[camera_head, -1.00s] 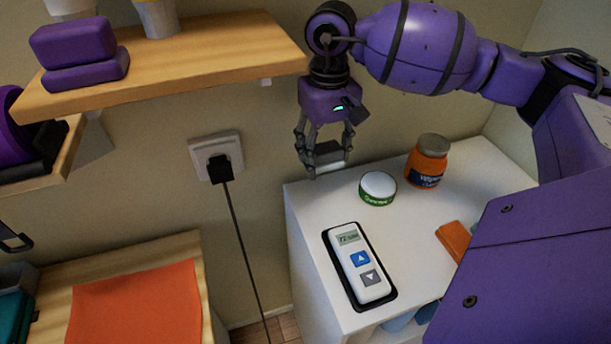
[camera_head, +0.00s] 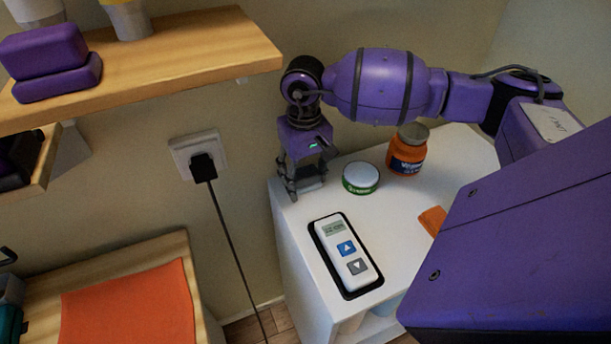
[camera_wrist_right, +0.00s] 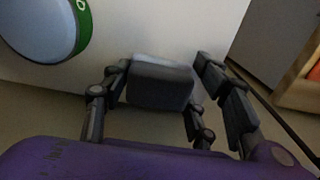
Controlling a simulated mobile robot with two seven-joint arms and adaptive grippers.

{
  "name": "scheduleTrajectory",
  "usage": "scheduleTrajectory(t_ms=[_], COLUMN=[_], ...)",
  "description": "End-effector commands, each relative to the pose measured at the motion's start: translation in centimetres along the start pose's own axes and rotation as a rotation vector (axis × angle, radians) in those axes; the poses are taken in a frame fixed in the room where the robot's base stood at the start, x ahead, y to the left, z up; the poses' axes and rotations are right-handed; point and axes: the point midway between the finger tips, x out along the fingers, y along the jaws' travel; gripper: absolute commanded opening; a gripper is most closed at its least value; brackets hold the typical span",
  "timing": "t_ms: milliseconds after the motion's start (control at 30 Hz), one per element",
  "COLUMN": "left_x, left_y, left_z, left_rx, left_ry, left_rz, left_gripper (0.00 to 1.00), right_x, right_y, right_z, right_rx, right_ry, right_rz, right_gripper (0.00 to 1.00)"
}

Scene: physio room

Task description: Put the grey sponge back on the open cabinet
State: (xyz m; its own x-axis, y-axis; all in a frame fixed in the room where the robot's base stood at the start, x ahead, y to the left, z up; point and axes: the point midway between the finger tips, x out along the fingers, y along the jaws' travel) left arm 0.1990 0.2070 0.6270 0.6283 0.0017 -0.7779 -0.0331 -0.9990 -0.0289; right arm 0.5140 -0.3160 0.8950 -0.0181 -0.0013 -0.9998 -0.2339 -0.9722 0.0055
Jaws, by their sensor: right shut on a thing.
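The grey sponge (camera_wrist_right: 160,86), dark grey with a paler layer on one side, is between the fingers of my right gripper (camera_head: 305,188) in the right wrist view. The fingers are shut on it. In the head view the gripper points down at the back left corner of the white open cabinet (camera_head: 398,212), and the sponge (camera_head: 310,184) is mostly hidden by the fingers. I cannot tell whether the sponge touches the cabinet top. My left gripper is not in view.
On the cabinet top are a green-and-white round tin (camera_head: 361,178), an orange jar (camera_head: 407,150), a white remote (camera_head: 345,255) in a black tray and an orange item (camera_head: 433,221). A wooden shelf (camera_head: 190,55) and a wall socket (camera_head: 198,155) with a cord are left.

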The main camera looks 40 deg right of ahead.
Motion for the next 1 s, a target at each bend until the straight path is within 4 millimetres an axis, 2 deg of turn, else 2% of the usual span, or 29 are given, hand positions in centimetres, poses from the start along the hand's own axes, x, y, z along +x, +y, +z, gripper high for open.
scheduleTrajectory(t_ms=[200,233,367,733,867,1000], left_x=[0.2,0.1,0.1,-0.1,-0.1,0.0], left_y=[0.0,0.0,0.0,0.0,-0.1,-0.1], left_z=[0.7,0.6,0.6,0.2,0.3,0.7], left_rx=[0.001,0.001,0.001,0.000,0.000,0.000], left_ry=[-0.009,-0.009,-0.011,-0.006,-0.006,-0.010], left_rz=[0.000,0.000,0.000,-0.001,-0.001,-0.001], left_gripper=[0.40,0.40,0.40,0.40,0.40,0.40], right_x=[0.5,0.5,0.3,-0.1,-1.4,-4.3], right_y=[0.0,0.0,0.0,0.0,0.0,0.0], right_z=[0.0,0.1,0.0,0.0,-0.1,-0.1], right_rx=[-0.001,-0.001,0.000,0.000,-0.001,-0.001], right_ry=[-0.002,-0.002,-0.001,0.000,0.002,0.004], right_rz=[0.000,0.000,0.000,-0.001,-0.001,0.000], right_gripper=[0.30,0.57,0.73,0.73,0.73,0.73])
